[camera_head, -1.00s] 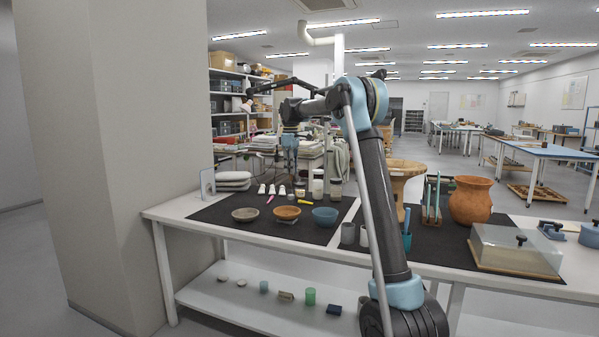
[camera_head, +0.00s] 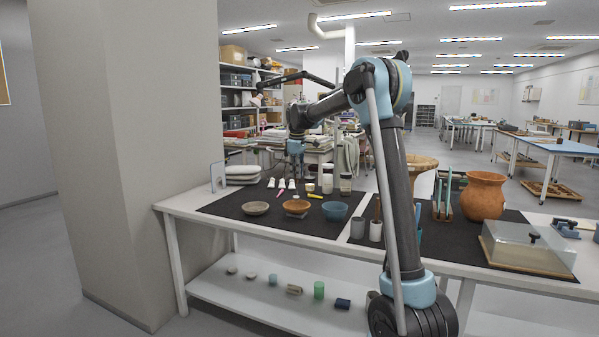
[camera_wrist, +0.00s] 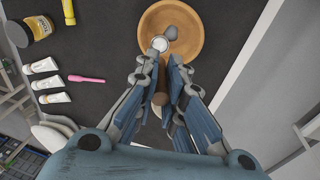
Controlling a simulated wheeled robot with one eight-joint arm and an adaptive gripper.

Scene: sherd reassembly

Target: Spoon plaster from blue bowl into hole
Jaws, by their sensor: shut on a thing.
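The blue bowl (camera_head: 335,211) stands on the dark mat, right of the orange-brown bowl (camera_head: 296,206). My gripper (camera_head: 295,158) is above the bowls in the head view. In the wrist view my gripper (camera_wrist: 163,88) is shut on a brown spoon handle (camera_wrist: 160,99). The spoon's round light end (camera_wrist: 160,43) shows over the orange-brown bowl (camera_wrist: 192,50). A grey patch (camera_wrist: 171,32) shows in that bowl; I cannot tell if it is the hole. I cannot tell whether the spoon carries plaster. The blue bowl is not in the wrist view.
A beige bowl (camera_head: 255,208) stands left of the orange-brown one. White tubes (camera_wrist: 46,82), a pink tool (camera_wrist: 87,79), a yellow marker (camera_wrist: 88,22) and a jar (camera_wrist: 38,27) lie nearby.

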